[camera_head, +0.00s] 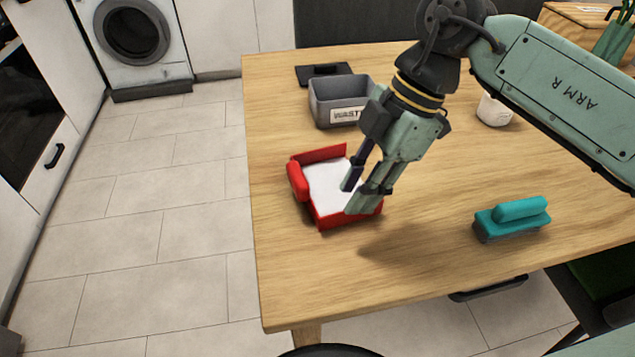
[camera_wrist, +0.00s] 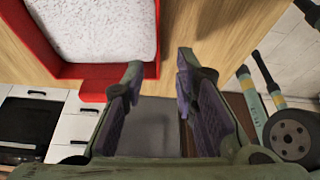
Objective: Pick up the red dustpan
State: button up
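The red dustpan (camera_head: 298,181) lies on the wooden table near its left edge, with red walls around a white, speckled filling or surface. A rounded red part, possibly its handle, is at its left side. My gripper (camera_head: 352,196) is above the dustpan's right side, pointing down, with its fingers apart and nothing held. In the wrist view the dustpan's red wall (camera_wrist: 100,72) fills the upper left, and a corner of it shows by the left fingertip. The open gripper (camera_wrist: 160,68) also shows there. I cannot tell whether a finger touches the dustpan.
A grey waste bin (camera_head: 325,108) stands behind the dustpan, with a dark flat item (camera_head: 322,70) behind it. A teal brush (camera_head: 512,216) lies to the right. A white cup (camera_head: 493,109) stands further back. The wooden table (camera_head: 300,285) is clear in front of the dustpan.

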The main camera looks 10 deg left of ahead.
aim_at(342, 212)
jog(key=shift+x, duration=2.35)
jog(key=shift+a, duration=0.15)
grip_shut()
